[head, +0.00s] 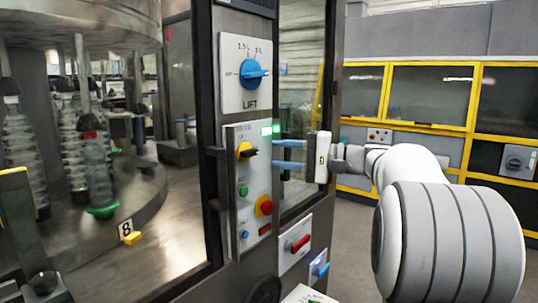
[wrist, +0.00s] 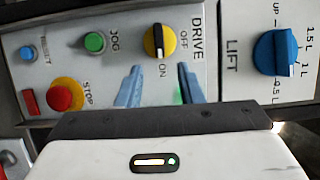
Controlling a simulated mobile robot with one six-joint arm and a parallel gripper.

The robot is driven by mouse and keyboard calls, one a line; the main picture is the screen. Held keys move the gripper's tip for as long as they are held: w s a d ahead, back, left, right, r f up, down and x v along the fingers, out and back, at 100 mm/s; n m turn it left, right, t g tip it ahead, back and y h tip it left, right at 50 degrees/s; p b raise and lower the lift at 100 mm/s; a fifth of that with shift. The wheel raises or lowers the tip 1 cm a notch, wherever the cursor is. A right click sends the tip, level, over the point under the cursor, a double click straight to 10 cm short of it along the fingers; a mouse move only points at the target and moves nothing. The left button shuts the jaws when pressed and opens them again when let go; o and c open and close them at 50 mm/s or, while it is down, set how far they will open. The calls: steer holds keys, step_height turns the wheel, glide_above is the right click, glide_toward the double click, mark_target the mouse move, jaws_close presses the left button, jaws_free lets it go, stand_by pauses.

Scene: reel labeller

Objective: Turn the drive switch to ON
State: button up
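The drive switch (head: 246,150) is a yellow disc with a black knob on the light control panel. In the wrist view the switch (wrist: 159,42) shows OFF to its right and ON below it. The knob stands upright in that picture, its white mark at the lower end, pointing at ON. My gripper (head: 275,153) is in front of the panel, right of the switch. Its two blue fingers are apart with nothing between them. In the wrist view my gripper (wrist: 160,68) has its fingertips below the switch, apart from the knob.
A blue lift knob (head: 253,73) is above. A green lamp (head: 276,129) glows at the panel's upper right. The green jog button (wrist: 94,42), red stop button (wrist: 65,95) and blue reset button (wrist: 27,53) are nearby. A door handle (head: 217,165) stands left of the panel.

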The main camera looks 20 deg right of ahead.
steer(key=v, duration=0.3)
steer(key=shift+d, duration=0.15)
stand_by(0.3)
steer(key=s+a+f+g+h+p, duration=0.4)
steer(key=s+a+f+g+h, duration=0.15)
steer(key=s+a+f, duration=0.55)
steer(key=s+d+f+n+g+h+p, duration=0.1)
steer(key=s+d+f+n+h+p, duration=0.1)
steer(key=s+f+n+h, duration=0.4)
steer(key=s+f+h+p, duration=0.1)
steer(key=s+f+h, duration=0.2)
steer(key=s+f, duration=0.3)
steer(key=shift+s+f+n+h, duration=0.25)
steer(key=shift+s+n+h, duration=0.1)
steer(key=shift+s, duration=1)
steer(key=shift+g, duration=0.25)
